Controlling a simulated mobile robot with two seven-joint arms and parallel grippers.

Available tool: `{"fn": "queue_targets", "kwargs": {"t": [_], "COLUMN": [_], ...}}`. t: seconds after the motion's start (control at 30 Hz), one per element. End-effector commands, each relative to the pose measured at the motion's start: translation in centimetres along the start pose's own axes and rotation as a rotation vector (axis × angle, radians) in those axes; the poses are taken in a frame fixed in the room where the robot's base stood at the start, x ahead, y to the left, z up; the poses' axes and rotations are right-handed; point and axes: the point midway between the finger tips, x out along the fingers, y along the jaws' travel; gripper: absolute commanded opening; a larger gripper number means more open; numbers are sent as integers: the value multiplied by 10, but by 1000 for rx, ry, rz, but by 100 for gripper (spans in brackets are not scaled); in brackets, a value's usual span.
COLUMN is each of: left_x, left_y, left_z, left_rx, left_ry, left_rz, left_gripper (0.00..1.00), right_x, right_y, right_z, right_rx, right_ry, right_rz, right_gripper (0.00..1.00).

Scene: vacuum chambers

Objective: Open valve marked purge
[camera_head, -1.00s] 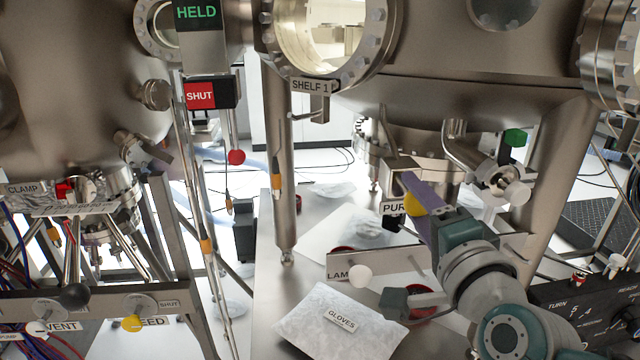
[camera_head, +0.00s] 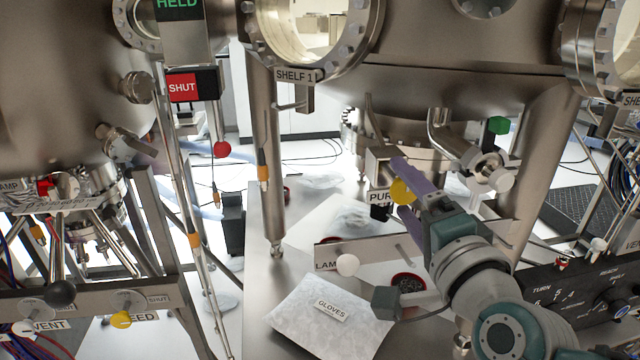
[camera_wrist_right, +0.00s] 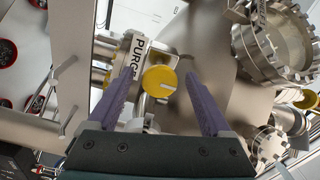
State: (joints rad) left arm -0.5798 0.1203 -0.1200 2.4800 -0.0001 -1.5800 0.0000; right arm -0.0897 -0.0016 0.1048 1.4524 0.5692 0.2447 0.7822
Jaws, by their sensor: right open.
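The purge valve has a yellow round knob (camera_head: 402,191) beside a label (camera_head: 380,197) reading "PUR", the rest hidden by my gripper. In the wrist view (camera_wrist_right: 160,90) gaps show between both fingers and the knob. I cannot tell how deep the fingers reach. My left gripper is not in view.
A "LAMP" plate with a white knob (camera_head: 347,265) is below the purge valve. A gloves bag (camera_head: 322,318) lies on the bench. A red "SHUT" sign (camera_head: 183,88) and a steel leg (camera_head: 268,170) stand left.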

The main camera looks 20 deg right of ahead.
Motion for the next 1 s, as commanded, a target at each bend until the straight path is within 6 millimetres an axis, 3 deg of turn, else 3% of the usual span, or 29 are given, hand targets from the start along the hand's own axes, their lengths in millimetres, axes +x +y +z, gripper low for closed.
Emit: {"fn": "queue_targets", "kwargs": {"t": [0.2,0.43,1.0], "left_x": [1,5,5], "left_y": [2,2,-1], "left_z": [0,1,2], "left_rx": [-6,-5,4], "left_ry": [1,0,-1], "left_rz": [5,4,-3], "left_gripper": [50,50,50], "right_x": [-44,-77,-85], "right_y": [2,1,0], "right_z": [0,1,0], "right_rx": [0,1,0], "right_ry": [0,-1,0], "right_rz": [3,2,0], "right_gripper": [84,84,84]}}
